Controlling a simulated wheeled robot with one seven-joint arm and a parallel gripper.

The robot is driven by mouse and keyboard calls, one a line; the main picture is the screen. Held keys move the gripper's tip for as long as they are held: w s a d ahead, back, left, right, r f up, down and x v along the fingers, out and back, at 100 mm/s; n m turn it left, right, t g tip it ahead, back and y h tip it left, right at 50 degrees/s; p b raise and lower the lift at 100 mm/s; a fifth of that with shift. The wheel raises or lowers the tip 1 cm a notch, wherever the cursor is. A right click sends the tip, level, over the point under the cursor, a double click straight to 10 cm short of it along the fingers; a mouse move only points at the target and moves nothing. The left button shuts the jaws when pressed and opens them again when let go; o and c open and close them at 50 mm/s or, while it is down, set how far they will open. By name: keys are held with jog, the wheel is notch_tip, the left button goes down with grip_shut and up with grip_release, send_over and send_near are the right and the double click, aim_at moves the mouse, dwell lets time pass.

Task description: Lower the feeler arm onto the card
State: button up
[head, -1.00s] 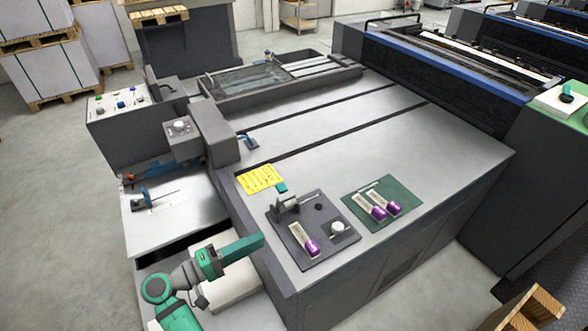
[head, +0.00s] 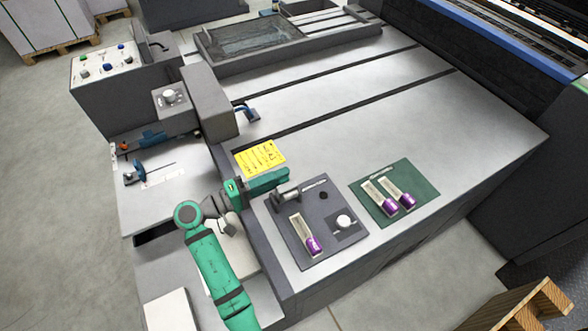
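A dark grey plate (head: 330,209) lies on the front left of the metal table. At its upper left is a small grey device (head: 287,194) with a thin light rod pointing right. I take this to be the feeler's mount; the raised arm is not clearly visible behind my gripper. My green gripper (head: 284,181) reaches in from the left, its tip at the device's top; contact cannot be told. A white strip with a purple end (head: 304,235) and a white round knob (head: 344,221) are on the plate. I cannot tell which piece is the card.
A yellow written sheet (head: 260,158) lies just behind my gripper. A green mat (head: 420,184) to the right holds two similar purple-ended strips. A tall grey housing (head: 208,103) stands at the left table edge. The middle of the table is clear.

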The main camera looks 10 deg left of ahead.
jog(key=shift+x, duration=2.6)
jog(key=shift+c, duration=0.6)
grip_shut()
